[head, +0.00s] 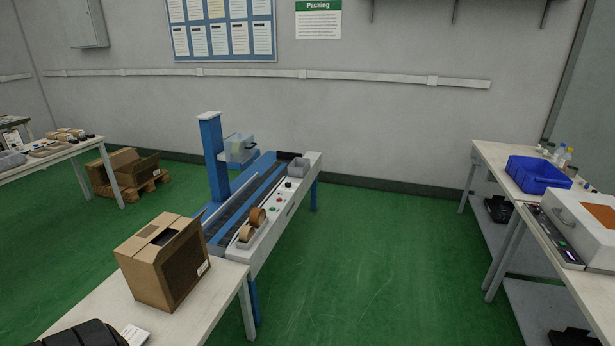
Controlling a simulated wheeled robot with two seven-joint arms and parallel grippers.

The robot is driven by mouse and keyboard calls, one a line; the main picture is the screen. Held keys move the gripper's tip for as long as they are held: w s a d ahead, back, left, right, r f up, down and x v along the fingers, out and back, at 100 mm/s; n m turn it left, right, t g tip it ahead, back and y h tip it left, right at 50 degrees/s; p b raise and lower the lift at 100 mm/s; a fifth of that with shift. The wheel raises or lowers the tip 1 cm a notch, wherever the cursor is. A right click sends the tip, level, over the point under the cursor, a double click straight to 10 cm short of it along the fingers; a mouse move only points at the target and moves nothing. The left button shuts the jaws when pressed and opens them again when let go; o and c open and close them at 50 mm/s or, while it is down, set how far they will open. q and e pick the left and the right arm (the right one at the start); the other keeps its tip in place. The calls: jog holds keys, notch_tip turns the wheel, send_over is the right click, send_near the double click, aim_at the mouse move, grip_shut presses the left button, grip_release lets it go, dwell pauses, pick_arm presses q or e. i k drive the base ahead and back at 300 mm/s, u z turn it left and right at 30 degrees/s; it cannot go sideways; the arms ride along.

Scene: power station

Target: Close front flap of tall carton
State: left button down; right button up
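A tall brown carton (163,262) stands upright on the white table (205,310) at the lower left of the head view. Its top is partly open, with a dark gap between the flaps. One flap stands raised along the right side of the top, and a flap on the left side lies roughly flat. Which flap is the front one is hard to tell from here. A small white label is on the carton's right side. Neither of my grippers is in view.
A blue and white conveyor machine (270,225) with tape rolls (251,222) stands just behind the carton. A black item (85,335) lies at the table's near left. A right bench holds a blue bin (537,174). Green floor between is clear.

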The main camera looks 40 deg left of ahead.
aim_at(186, 229)
jog(key=i, duration=2.5)
jog(key=u, duration=3.7)
jog(key=i, duration=1)
jog(key=z, duration=0.05)
